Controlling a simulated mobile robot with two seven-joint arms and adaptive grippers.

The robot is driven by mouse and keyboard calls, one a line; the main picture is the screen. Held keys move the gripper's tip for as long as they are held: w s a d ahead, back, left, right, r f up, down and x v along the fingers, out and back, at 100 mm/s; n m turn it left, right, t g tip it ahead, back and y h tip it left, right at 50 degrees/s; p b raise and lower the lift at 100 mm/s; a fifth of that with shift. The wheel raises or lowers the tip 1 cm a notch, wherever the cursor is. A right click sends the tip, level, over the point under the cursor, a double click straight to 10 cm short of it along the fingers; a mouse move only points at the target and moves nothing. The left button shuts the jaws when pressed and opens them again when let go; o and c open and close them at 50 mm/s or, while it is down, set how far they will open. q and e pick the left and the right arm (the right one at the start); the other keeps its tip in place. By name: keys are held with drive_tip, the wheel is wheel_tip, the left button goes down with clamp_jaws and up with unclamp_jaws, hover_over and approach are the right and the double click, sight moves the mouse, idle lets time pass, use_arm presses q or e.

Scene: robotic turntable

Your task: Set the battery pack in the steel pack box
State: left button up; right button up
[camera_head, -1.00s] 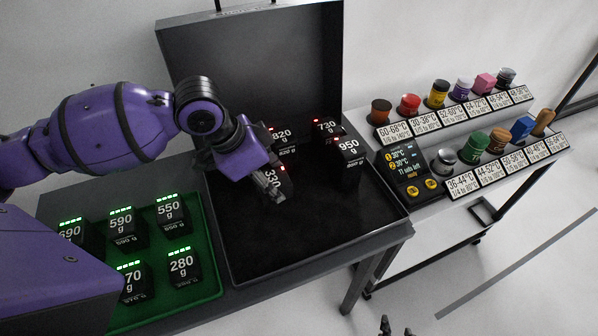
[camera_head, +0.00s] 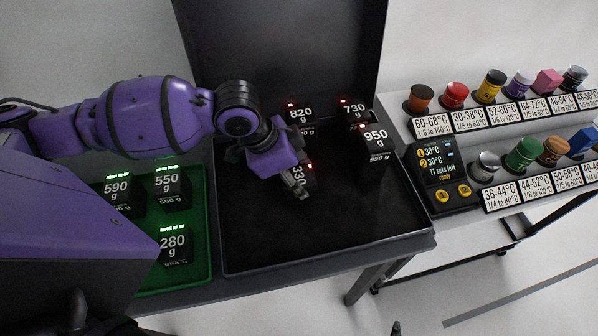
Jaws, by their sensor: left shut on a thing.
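My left gripper (camera_head: 297,187) is shut on a dark battery pack (camera_head: 307,176) with a red light and a label ending in 30. The gripper covers part of this pack and its label. Both are over the floor of the dark steel pack box (camera_head: 330,235), left of its middle; I cannot tell whether the pack touches the floor. Packs marked 820 (camera_head: 301,118), 730 (camera_head: 354,112) and 950 (camera_head: 374,143), with red lights, stand in the box's back part. A dark tip at the bottom edge may be my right gripper (camera_head: 396,328); its jaws cannot be made out.
The box's tall lid (camera_head: 280,50) stands open behind. A green tray (camera_head: 203,270) on the left holds packs with green lights, including 280 (camera_head: 174,244). A display (camera_head: 437,165) and racks of coloured knobs stand at right. The box's front floor is clear.

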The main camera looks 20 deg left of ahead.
use_arm(q)
drive_tip(key=shift+w+r, duration=0.1)
drive_tip(key=shift+r, duration=0.1)
drive_tip(key=shift+w+f, duration=0.1)
drive_tip(key=shift+w, duration=0.05)
drive_tip(key=o, duration=1.5)
drive_tip(key=shift+w+f, duration=0.1)
drive_tip(key=shift+o, duration=0.5)
drive_tip(key=shift+r, duration=0.25)
drive_tip(key=p+v, duration=0.1)
drive_tip(key=v, duration=1.1)
use_arm(e)
drive_tip(key=shift+a+r, duration=0.35)
drive_tip(key=shift+r, duration=0.1)
